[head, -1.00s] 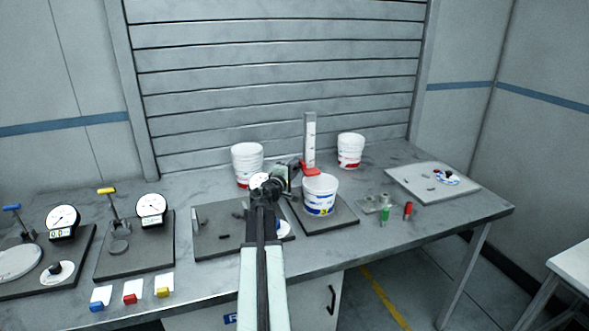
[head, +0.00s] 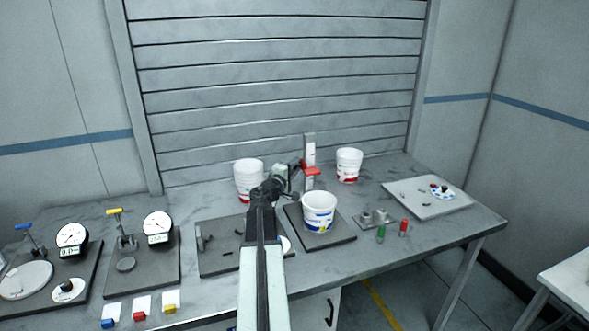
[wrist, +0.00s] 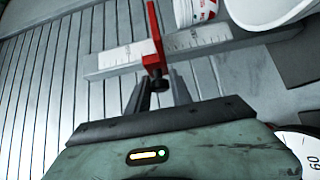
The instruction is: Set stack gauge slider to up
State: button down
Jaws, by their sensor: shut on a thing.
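The stack gauge is an upright grey post (head: 309,147) with a white scale, standing behind the open tub (head: 319,212) on a dark plate. Its red slider (head: 311,171) sits partway up the post, with post showing above and below it. In the wrist view the post (wrist: 110,60) runs across the picture and the red slider (wrist: 152,45) wraps around it. My gripper (wrist: 158,92) is shut on the slider's small dark knob. In the head view my gripper (head: 298,166) reaches the slider from the left, its tips partly hidden.
White tub stacks stand left (head: 249,180) and right (head: 349,164) of the gauge. The open tub is close in front of it. Small green (head: 381,233) and red (head: 403,227) pieces lie to the right. A slatted wall (head: 280,90) rises behind the table.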

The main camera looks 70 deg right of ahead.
notch_tip(320, 180, up, 11)
jog(key=p, duration=0.8)
jog(key=shift+f+p, duration=0.15)
jog(key=shift+p, duration=0.15)
jog(key=shift+d, duration=0.1)
jog(key=shift+w+d, duration=0.1)
jog(key=shift+d, duration=0.05)
jog(key=c, duration=1.2)
grip_release()
jog(key=shift+c, duration=0.2)
